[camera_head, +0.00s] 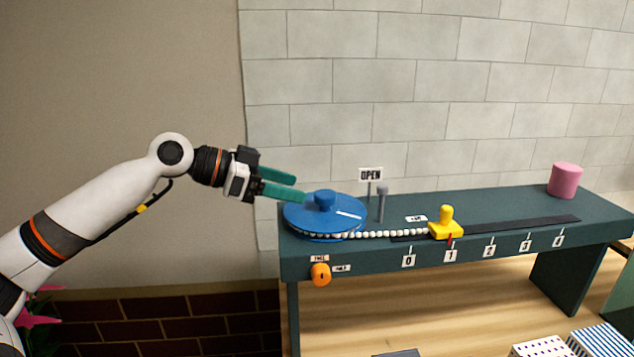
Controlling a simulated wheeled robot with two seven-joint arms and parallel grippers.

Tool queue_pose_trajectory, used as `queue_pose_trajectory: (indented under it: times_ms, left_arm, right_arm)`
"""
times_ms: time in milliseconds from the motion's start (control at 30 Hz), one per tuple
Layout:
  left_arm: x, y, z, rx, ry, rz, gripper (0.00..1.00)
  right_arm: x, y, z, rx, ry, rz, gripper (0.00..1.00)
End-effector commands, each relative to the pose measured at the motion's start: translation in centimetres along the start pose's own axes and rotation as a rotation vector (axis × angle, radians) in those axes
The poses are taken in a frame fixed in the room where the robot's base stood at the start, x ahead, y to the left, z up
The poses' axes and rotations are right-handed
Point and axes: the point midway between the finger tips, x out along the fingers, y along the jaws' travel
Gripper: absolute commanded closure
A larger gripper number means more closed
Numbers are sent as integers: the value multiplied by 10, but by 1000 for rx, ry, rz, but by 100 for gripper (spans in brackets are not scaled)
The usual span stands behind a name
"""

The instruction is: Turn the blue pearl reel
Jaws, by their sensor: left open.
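The blue pearl reel (300,221) is a flat disc at the left end of a dark green bench. It has a raised blue knob (325,200) at its centre and a white line on its top at the right. A string of white pearls (385,234) runs from its front edge to a yellow slider (446,226), whose red pointer is at mark 1. My left gripper (299,188) is open, its two teal fingers pointing right, with the fingertips close to the knob at its upper left. I cannot tell whether they touch it. My right gripper is not in view.
An "OPEN" sign (370,175) and a grey post (382,203) stand just right of the reel. An orange knob (320,274) is on the bench front below it. A pink cylinder (565,180) stands at the far right. Striped boxes (600,340) lie below.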

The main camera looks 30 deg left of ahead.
Motion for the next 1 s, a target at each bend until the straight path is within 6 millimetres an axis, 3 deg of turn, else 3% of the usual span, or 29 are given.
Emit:
queue_pose_trajectory:
  times_ms: [33, 300, 733, 767, 1000]
  left_arm:
    - [10, -2, 6, 1, -3, -5, 41]
    - [53, 0, 3, -1, -2, -1, 41]
    - [65, 0, 0, 1, -1, 1, 41]
    - [65, 0, 0, 1, -1, 1, 43]
    - [65, 0, 0, 1, -1, 1, 82]
  right_arm:
    - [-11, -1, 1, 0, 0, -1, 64]
    - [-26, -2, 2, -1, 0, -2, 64]
    - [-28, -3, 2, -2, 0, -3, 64]
    - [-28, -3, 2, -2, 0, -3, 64]
    - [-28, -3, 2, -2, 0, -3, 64]
